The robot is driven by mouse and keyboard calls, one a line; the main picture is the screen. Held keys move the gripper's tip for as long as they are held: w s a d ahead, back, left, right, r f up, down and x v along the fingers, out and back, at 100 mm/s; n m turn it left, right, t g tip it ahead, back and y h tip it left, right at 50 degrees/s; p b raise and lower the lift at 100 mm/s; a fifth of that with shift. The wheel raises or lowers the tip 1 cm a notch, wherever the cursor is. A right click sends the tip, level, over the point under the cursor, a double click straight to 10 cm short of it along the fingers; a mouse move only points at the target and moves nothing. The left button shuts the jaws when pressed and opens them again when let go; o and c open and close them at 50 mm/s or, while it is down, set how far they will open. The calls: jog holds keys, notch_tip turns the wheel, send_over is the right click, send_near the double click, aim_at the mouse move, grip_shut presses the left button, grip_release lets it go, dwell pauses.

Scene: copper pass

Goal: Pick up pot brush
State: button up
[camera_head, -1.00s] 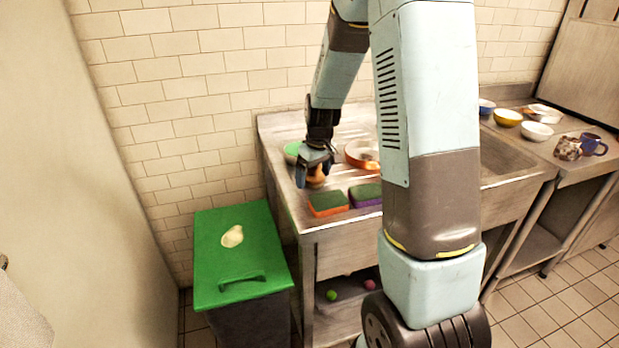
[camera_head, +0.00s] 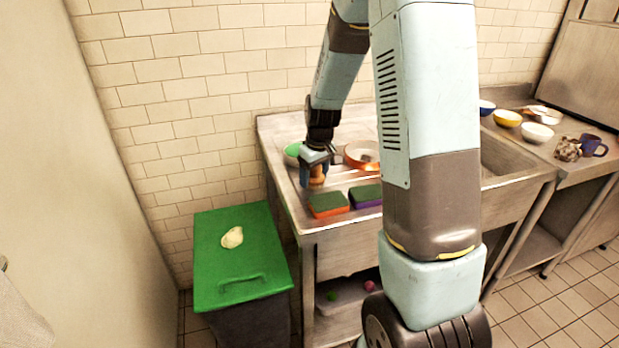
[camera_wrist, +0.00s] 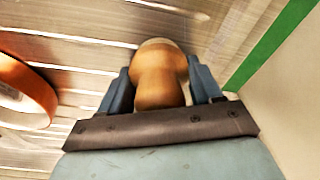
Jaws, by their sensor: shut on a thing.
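The pot brush (camera_wrist: 161,76) has a rounded orange-brown wooden body with a paler top. It sits between the two fingers of my gripper (camera_wrist: 163,90) in the wrist view, and they are shut on it. In the head view my gripper (camera_head: 315,172) is low over the left end of the steel drainboard (camera_head: 352,208), with the brush (camera_head: 317,176) partly hidden by the fingers. I cannot tell whether the brush touches the board.
Orange-green (camera_head: 328,204) and purple-green (camera_head: 366,195) sponges lie in front.

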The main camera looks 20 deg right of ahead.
jog(key=shift+r, duration=0.55)
jog(key=r, duration=0.2)
jog(key=shift+s+d+r, duration=0.1)
jog(key=shift+s+r, duration=0.1)
jog(key=shift+r, duration=0.15)
jog(key=s+d+r, duration=0.5)
jog(key=s+r, duration=0.4)
jog(key=s, duration=0.3)
jog(key=shift+s+d, duration=0.2)
jog(key=shift+r, duration=0.1)
